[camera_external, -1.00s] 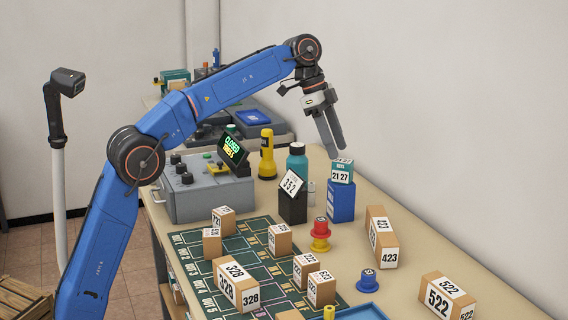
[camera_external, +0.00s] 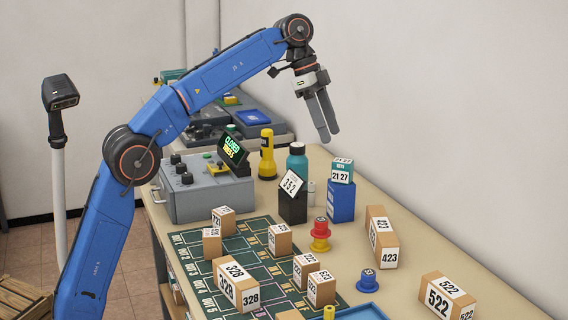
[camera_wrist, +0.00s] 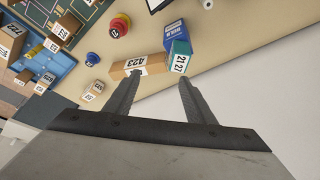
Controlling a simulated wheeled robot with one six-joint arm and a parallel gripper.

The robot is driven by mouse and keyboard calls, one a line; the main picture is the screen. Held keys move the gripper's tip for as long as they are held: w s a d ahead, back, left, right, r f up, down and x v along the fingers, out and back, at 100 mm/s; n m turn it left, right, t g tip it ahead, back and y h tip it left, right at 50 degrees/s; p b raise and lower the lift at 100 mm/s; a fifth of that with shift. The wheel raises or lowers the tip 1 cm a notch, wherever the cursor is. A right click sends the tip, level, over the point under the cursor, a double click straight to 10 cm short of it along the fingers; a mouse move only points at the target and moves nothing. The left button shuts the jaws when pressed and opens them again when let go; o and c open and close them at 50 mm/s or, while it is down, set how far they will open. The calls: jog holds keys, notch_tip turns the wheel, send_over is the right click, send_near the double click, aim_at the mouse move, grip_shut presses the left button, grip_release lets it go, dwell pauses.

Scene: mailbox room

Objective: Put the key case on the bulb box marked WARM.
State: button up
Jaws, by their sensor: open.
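The key case is a small teal box (camera_external: 341,175) with white labels reading 21 27. It rests on top of an upright blue box (camera_external: 341,203) on the table. In the wrist view the key case (camera_wrist: 178,58) is beside the right fingertip, and the blue box (camera_wrist: 178,33) has a white label with blue letters too small to read surely. I cannot confirm WARM on it. My gripper (camera_external: 330,135) is open and empty above the key case, apart from it, fingers pointing down. In the wrist view my gripper (camera_wrist: 158,77) has nothing between its fingers.
A black holder (camera_external: 293,207) with a 352 card stands left of the blue box, a teal bottle (camera_external: 297,160) behind. A red-and-yellow spool (camera_external: 320,236) and carton 423 (camera_external: 381,238) are in front. Several cartons stand on the green mat (camera_external: 262,233).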

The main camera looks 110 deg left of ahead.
jog(key=s+d+f, duration=0.2)
jog(key=d+f, duration=0.1)
jog(key=d, duration=0.9)
jog(key=s+d+f, duration=0.2)
jog(key=d+f, duration=0.1)
jog(key=d, duration=0.9)
jog(key=s+d+f, duration=0.2)
jog(key=d+f, duration=0.1)
jog(key=d, duration=0.9)
jog(key=s+d+f, duration=0.8)
jog(key=s+f, duration=0.3)
jog(key=f, duration=0.2)
jog(key=s+d+f, duration=0.9)
jog(key=s+f, duration=0.3)
jog(key=f, duration=0.2)
jog(key=shift+s+d, duration=0.2)
jog(key=shift+o, duration=0.3)
jog(key=shift+f, duration=0.1)
